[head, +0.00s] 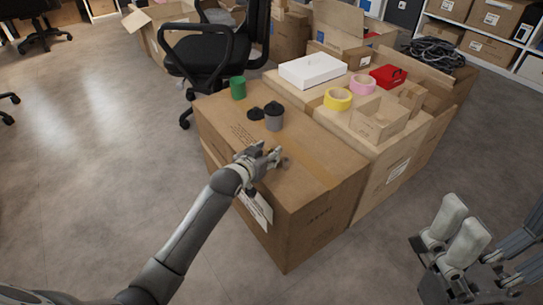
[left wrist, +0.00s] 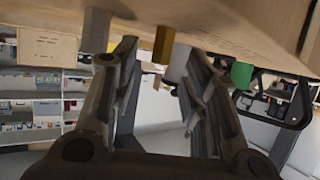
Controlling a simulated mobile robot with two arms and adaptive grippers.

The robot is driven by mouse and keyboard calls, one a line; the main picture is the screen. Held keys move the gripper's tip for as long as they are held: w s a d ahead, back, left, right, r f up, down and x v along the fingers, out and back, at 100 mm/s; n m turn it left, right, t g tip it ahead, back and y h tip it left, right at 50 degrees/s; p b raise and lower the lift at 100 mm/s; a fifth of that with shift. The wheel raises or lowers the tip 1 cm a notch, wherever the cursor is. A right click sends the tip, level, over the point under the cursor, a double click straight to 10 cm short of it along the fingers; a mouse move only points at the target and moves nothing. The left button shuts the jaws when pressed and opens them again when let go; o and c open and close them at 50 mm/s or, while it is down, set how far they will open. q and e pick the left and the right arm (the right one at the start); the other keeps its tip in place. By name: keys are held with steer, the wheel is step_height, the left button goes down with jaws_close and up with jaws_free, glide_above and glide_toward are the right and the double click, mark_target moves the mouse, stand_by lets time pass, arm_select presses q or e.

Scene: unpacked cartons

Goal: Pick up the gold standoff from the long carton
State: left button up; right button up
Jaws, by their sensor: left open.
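The gold standoff (left wrist: 163,45) stands on the carton top, which shows inverted in the left wrist view. It appears between the two fingertips of my left gripper (left wrist: 161,55), with a gap on each side. In the head view my left gripper (head: 268,157) is low over the near part of the long brown carton (head: 310,195). It is open and holds nothing. In that view the standoff is hard to make out beside the fingers. My right gripper (head: 456,235) is at the lower right, away from the cartons; its jaw state is unclear.
A grey cup (head: 274,122), dark small pieces (head: 256,114) and a green cup (head: 238,88) stand farther along the carton. The adjoining carton holds yellow tape (head: 338,98), pink tape (head: 362,85) and a white box (head: 313,70). An office chair (head: 205,55) stands behind.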

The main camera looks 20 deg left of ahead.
arm_select(q)
steer(key=shift+w+d+f+b, duration=0.1)
steer(key=shift+w+f+b, duration=0.3)
steer(key=shift+w, duration=0.15)
steer(key=shift+w+d, duration=0.1)
steer(key=shift+w, duration=0.4)
steer(key=shift+c, duration=0.5)
steer(key=c, duration=0.8)
steer(key=shift+r, duration=0.15)
jaws_close()
